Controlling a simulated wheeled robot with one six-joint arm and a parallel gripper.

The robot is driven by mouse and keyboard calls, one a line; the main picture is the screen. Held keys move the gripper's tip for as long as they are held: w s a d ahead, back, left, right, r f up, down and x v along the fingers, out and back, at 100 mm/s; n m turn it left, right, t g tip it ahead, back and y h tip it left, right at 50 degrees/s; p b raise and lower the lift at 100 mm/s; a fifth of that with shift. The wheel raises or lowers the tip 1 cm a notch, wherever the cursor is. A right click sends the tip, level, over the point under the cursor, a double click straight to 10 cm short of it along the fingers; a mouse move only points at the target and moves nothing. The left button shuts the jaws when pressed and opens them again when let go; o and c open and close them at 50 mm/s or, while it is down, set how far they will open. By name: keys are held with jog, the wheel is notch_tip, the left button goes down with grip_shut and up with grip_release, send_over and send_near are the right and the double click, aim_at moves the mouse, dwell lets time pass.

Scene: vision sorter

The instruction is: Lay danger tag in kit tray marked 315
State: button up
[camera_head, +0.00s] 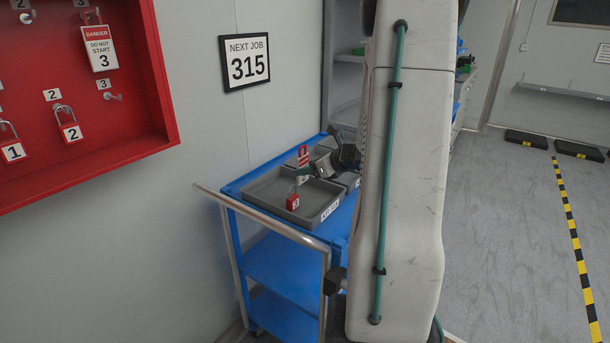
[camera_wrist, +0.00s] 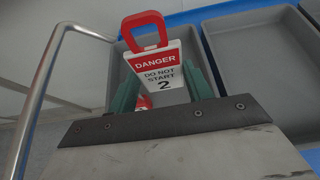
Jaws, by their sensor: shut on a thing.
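My gripper (camera_head: 303,171) is over the near grey kit tray (camera_head: 262,194) on the blue cart. Its green fingers (camera_wrist: 158,88) are shut on a white and red danger tag (camera_wrist: 160,68) reading "DO NOT START 2", with a red loop at its top. The tag (camera_head: 304,155) stands roughly upright above the tray in the head view. The tray label (camera_head: 330,210) seems to read KIT 315 but is small. A red padlock (camera_head: 293,202) marked 3 lies in this tray. In the wrist view the tag and fingers hide most of it.
A sign (camera_head: 247,66) on the wall reads NEXT JOB 315. More grey trays (camera_wrist: 262,55) sit farther along the cart (camera_head: 285,267). A metal handle rail (camera_head: 262,226) borders its near end. A red cabinet (camera_head: 150,125) with padlocks and another danger tag hangs at left.

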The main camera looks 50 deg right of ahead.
aim_at(307, 177)
jog(key=w+d, duration=0.1)
jog(key=w, duration=0.1)
jog(key=shift+w+d+f, duration=0.2)
jog(key=shift+w+d, duration=0.1)
jog(key=shift+d, duration=0.1)
jog(key=shift+f, duration=1.7)
jog(key=shift+f, duration=0.15)
jog(key=shift+f, duration=0.35)
jog(key=shift+f, duration=0.1)
jog(key=o, duration=1)
jog(key=shift+c, duration=0.2)
